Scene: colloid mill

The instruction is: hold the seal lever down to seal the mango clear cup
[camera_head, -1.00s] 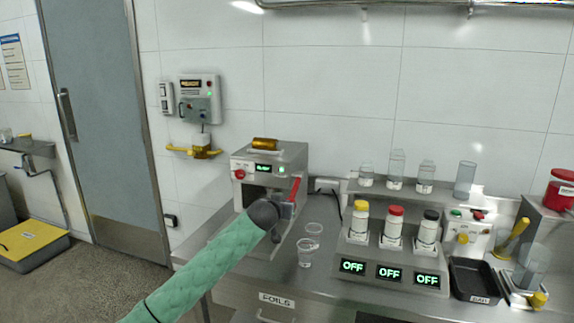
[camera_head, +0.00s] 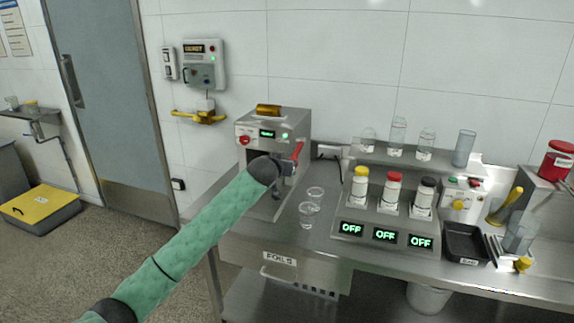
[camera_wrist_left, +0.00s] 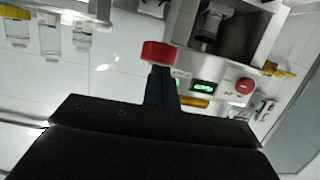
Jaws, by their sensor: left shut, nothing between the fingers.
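The seal lever is red (camera_head: 298,151) and sticks up at the right side of the steel sealing machine (camera_head: 262,120). In the left wrist view, the lever's red end (camera_wrist_left: 159,53) is just past my fingertips. My left gripper (camera_head: 289,170) is shut and empty, close beside the lever in the head view; I cannot tell whether it touches. In the left wrist view, my dark fingers (camera_wrist_left: 161,88) point at the red end. A cup-like shape (camera_wrist_left: 209,24) shows in the machine's opening; I cannot tell its contents. My right gripper is out of view.
Two empty clear cups (camera_head: 306,215) (camera_head: 316,195) stand on the steel counter right of the machine. Further right is a dispenser (camera_head: 385,233) with yellow, red and black capped bottles, reading OFF. A black tray (camera_head: 465,243) lies beyond. A drawer marked FOILS (camera_head: 280,262) is below.

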